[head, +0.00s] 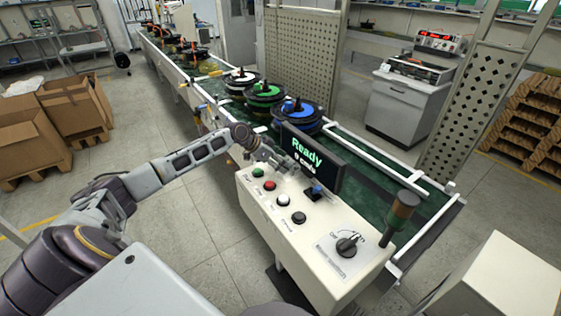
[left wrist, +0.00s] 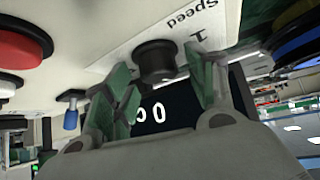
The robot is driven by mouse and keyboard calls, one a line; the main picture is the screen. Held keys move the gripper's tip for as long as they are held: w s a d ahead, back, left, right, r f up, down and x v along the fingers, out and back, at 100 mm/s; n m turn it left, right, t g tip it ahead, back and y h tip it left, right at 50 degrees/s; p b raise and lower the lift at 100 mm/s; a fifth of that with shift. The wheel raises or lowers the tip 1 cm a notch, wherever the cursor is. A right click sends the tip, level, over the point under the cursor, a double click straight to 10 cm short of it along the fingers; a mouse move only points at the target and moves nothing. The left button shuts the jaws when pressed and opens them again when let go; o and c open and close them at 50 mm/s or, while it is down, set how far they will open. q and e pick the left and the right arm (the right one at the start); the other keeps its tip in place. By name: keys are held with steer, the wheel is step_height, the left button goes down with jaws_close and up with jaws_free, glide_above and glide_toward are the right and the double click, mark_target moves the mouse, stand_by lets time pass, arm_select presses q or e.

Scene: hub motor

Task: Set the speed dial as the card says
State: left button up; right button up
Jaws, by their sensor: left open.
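The speed dial is a black round knob (left wrist: 155,60) on a white plate marked "Speed" and "1" in the left wrist view. My left gripper (left wrist: 161,68) is open, with one green-padded finger on each side of the knob; I cannot tell whether they touch it. In the head view the left gripper (head: 268,157) is over the far end of the white control panel (head: 262,215) and hides the dial. The display (head: 313,157) reads "Ready" above a smaller line starting with 0. I cannot make out a card. My right gripper is not in view.
The panel carries green (head: 258,173), red (head: 270,185), white (head: 283,200) and black (head: 298,217) buttons, a blue-topped control (head: 317,189) and a large black rotary switch (head: 348,245). A signal lamp (head: 402,212) stands at the near corner. Hub motors (head: 298,112) sit on the conveyor behind.

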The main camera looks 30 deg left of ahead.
arm_select(q)
steer(key=v, duration=1.2)
stand_by(0.8)
stand_by(0.4)
